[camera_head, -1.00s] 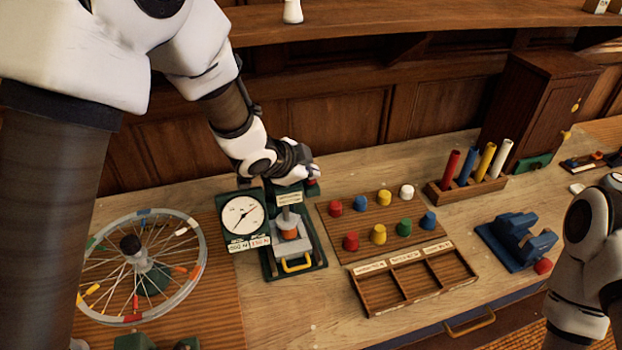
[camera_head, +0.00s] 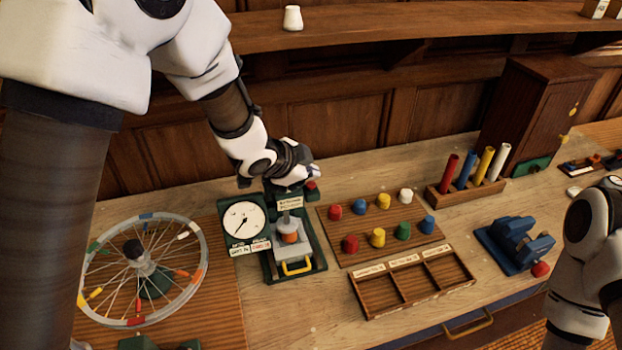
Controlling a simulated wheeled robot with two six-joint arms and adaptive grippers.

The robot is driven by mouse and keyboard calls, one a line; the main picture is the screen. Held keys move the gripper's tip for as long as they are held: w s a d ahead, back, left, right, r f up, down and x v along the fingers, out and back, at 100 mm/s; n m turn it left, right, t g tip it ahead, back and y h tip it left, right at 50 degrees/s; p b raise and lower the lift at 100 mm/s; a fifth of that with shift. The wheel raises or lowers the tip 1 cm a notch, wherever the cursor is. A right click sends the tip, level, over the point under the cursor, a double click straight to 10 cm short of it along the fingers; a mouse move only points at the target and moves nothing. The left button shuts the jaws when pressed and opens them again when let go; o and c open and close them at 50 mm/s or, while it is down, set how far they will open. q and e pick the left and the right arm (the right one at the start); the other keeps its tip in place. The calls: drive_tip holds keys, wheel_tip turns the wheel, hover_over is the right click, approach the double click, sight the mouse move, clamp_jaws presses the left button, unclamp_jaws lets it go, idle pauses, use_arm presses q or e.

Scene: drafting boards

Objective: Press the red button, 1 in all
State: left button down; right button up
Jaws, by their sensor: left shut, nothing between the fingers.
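A small red button (camera_head: 311,187) shows at the back right of the green press (camera_head: 320,255), partly hidden by my left gripper. My left gripper (camera_head: 304,174) is shut and empty, low over the back of the press, right by the red button. I cannot tell whether it touches the button. The press holds an orange piece (camera_head: 289,238) under its ram and has a yellow handle (camera_head: 297,268) in front. A round white dial (camera_head: 244,220) stands at its left. My right arm shows at the right edge, but its gripper is out of view.
A spoked wheel (camera_head: 187,300) stands left of the press. Right of it are a board (camera_head: 345,252) of coloured knobs, an empty three-part wooden tray (camera_head: 420,298), a rack (camera_head: 436,198) of coloured rods and a blue fixture (camera_head: 515,250). A wooden cabinet (camera_head: 525,110) stands behind.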

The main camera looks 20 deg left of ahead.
sight(309, 186)
use_arm(q)
wheel_tip(309, 186, up, 5)
drive_tip(key=p, duration=0.5)
drive_tip(key=shift+r, duration=0.1)
idle(0.4)
idle(0.4)
